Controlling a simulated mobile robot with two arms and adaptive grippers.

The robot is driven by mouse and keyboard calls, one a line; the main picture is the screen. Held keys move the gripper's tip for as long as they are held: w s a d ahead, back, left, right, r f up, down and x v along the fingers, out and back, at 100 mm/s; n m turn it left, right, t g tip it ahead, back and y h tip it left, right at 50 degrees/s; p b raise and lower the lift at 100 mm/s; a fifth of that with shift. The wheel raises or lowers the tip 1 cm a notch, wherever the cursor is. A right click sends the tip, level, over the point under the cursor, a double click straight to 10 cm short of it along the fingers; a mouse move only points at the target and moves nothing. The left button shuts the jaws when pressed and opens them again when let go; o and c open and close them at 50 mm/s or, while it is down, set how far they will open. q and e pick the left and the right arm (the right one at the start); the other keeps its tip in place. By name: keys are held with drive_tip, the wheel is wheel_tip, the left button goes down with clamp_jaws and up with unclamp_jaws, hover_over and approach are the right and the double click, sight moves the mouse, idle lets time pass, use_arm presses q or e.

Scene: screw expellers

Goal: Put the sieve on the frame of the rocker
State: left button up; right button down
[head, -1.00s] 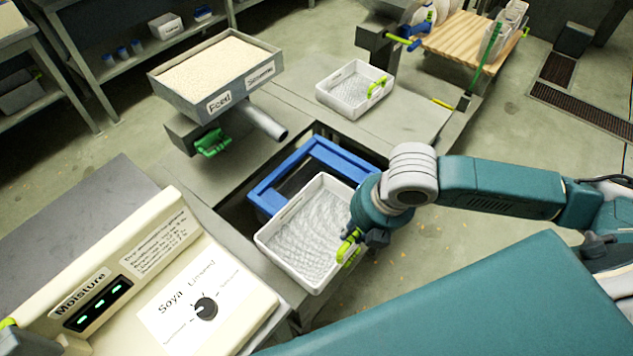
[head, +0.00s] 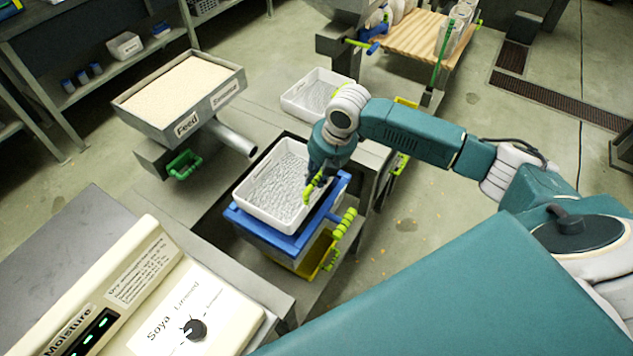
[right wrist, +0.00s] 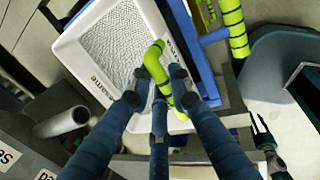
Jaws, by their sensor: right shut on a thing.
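The white sieve (head: 268,192) with a mesh floor is over the blue frame (head: 275,243) of the rocker. Blue shows along its near and right sides; I cannot tell whether the sieve touches the frame or hovers just above. My right gripper (head: 313,187) is shut on the sieve's yellow-green handle at the sieve's right side. In the right wrist view the fingers (right wrist: 160,98) close around the handle (right wrist: 155,62), the sieve (right wrist: 120,40) reads "Sesame", and blue frame (right wrist: 202,62) shows at its right. My left gripper is not in view.
A second white sieve (head: 308,97) lies on the bench behind, partly hidden by my arm. A feed box (head: 185,92) with a spout (head: 235,140) stands to the left. The rocker has a green-gripped handle (head: 345,225), with a yellow bin (head: 318,258) below. The moisture meter (head: 160,300) is front left.

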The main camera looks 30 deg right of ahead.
drive_tip(key=shift+f+p, duration=0.4)
drive_tip(key=shift+f, duration=1.15)
drive_tip(key=c, duration=1.6)
unclamp_jaws()
drive_tip(key=shift+s, duration=0.1)
drive_tip(key=b+v, duration=0.1)
drive_tip(key=v, duration=1.1)
